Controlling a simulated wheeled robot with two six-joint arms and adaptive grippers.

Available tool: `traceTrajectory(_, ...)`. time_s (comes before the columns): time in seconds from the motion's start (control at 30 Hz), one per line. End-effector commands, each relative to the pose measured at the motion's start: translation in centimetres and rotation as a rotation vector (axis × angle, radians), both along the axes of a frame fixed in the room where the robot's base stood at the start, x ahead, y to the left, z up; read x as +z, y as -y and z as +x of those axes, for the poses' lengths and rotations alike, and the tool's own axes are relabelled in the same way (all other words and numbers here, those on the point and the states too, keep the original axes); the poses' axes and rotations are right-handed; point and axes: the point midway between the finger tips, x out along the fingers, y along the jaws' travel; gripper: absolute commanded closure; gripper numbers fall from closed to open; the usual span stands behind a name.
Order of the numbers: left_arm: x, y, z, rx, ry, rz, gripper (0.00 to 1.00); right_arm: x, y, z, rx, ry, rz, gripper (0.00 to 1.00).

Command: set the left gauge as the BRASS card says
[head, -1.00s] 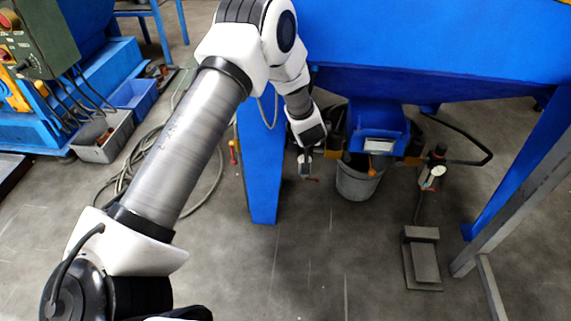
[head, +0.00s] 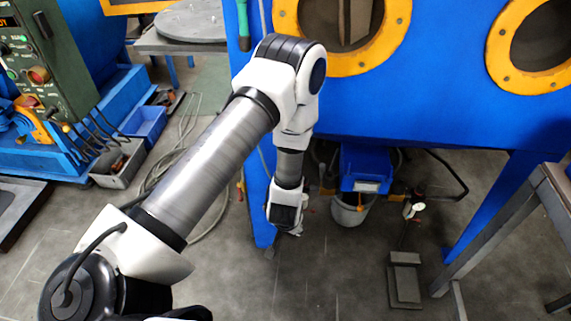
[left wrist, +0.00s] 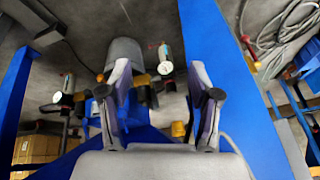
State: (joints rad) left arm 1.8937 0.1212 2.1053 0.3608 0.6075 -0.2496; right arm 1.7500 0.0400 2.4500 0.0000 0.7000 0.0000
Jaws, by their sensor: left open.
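In the left wrist view, a white-faced round gauge (left wrist: 165,67) on a metal and brass fitting shows beyond and between my fingers. It stands near the blue leg, so it appears to be the left gauge. My left gripper (left wrist: 160,95) is open and empty, apart from the gauge. In the head view my left gripper (head: 291,228) hangs beside the blue leg and hides most of the left fitting. A second gauge (head: 412,210) stands to the right, and shows in the wrist view too (left wrist: 57,97). Their readings are too small to tell. I see no readable BRASS card.
A grey bucket (head: 350,211) stands under the blue hopper outlet (head: 365,165). Blue legs (head: 262,205) flank the space. A foot pedal (head: 404,281) lies on the floor at right, near a grey metal stand (head: 500,226). Hoses lie left of the leg.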

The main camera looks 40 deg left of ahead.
Motion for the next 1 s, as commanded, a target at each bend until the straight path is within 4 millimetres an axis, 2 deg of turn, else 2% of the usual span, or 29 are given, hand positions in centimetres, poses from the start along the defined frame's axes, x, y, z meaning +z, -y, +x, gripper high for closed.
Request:
traceTrajectory(0.03,1.1,0.3,-0.7,-0.009,-0.013,-0.004,0.38,1.4,0.0,0.0,0.0,0.0,0.0,0.6)
traceTrajectory(0.13,1.4,0.6,-1.6,-0.018,-0.029,-0.011,0.38,1.9,0.0,0.0,0.0,0.0,0.0,0.6)
traceTrajectory(0.47,1.2,0.7,-2.0,-0.022,-0.035,-0.014,0.38,1.8,0.0,0.0,0.0,0.0,0.0,0.6)
traceTrajectory(0.57,0.9,1.0,-2.9,-0.033,-0.054,-0.019,0.38,1.8,0.0,0.0,0.0,0.0,0.0,0.6)
traceTrajectory(0.67,0.1,2.0,-6.1,-0.067,-0.115,-0.035,0.38,1.8,0.0,0.0,0.0,0.0,0.0,0.6)
traceTrajectory(0.8,-0.9,4.1,-12.8,-0.132,-0.236,-0.086,0.38,1.6,0.0,0.0,0.0,0.0,0.0,0.6)
traceTrajectory(0.87,-2.0,5.0,-15.8,-0.153,-0.287,-0.119,0.38,0.4,0.0,0.0,0.0,0.001,0.0,0.6)
traceTrajectory(0.9,-3.4,5.0,-15.3,-0.145,-0.273,-0.119,0.38,-0.9,0.0,0.1,0.0,0.001,0.0,0.6)
traceTrajectory(1.0,-5.4,3.8,-11.5,-0.104,-0.2,-0.08,0.38,-3.0,0.0,0.0,0.0,-0.001,0.0,0.6)
